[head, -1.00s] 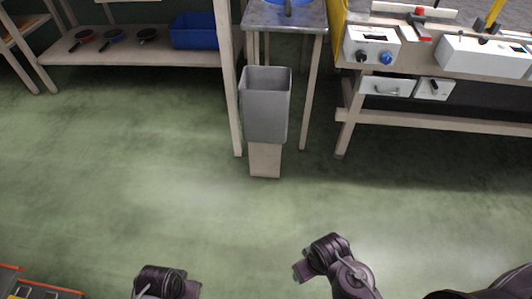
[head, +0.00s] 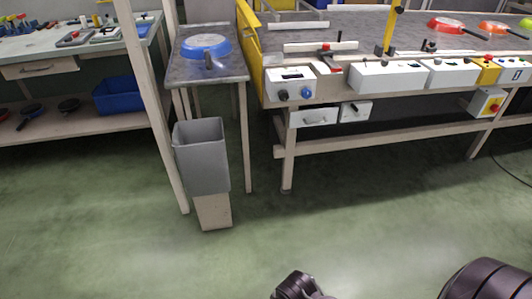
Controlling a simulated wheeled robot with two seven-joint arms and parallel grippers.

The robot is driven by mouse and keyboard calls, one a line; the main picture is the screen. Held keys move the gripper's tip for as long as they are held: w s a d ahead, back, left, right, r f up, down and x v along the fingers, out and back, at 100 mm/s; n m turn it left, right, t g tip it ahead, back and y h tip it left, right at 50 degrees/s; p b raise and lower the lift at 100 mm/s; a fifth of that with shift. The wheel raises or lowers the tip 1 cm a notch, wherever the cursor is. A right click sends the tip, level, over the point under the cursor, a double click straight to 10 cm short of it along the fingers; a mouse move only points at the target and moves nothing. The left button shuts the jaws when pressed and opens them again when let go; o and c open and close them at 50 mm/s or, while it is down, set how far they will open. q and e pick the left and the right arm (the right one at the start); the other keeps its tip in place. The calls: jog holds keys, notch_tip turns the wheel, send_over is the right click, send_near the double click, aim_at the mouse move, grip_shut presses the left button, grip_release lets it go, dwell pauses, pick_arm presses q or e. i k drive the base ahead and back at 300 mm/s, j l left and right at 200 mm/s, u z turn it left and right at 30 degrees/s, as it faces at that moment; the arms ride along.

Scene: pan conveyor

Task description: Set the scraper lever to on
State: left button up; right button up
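Several controls sit along the front of the conveyor (head: 395,87) on the right in the head view. A white box with a short black lever (head: 355,111) hangs under the front edge. Left of it is a white drawer-like box with a handle (head: 314,117). Above is a white box with a black knob and a blue knob (head: 291,84). A red-topped fitting (head: 326,57) stands on the conveyor edge. No readable label shows which one is the scraper lever. Dark parts of my arms show at the bottom edge; neither gripper is visible, and both arms are well short of the conveyor.
A grey bin (head: 202,156) on a wooden stand is in front of a small metal table (head: 212,70) bearing a blue pan (head: 206,46). Red (head: 446,25) and orange (head: 493,28) pans are on the belt. A blue crate (head: 117,96) sits on the left shelf. The green floor ahead is clear.

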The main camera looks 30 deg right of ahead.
aim_at(354, 108)
jog(key=z, duration=1.45)
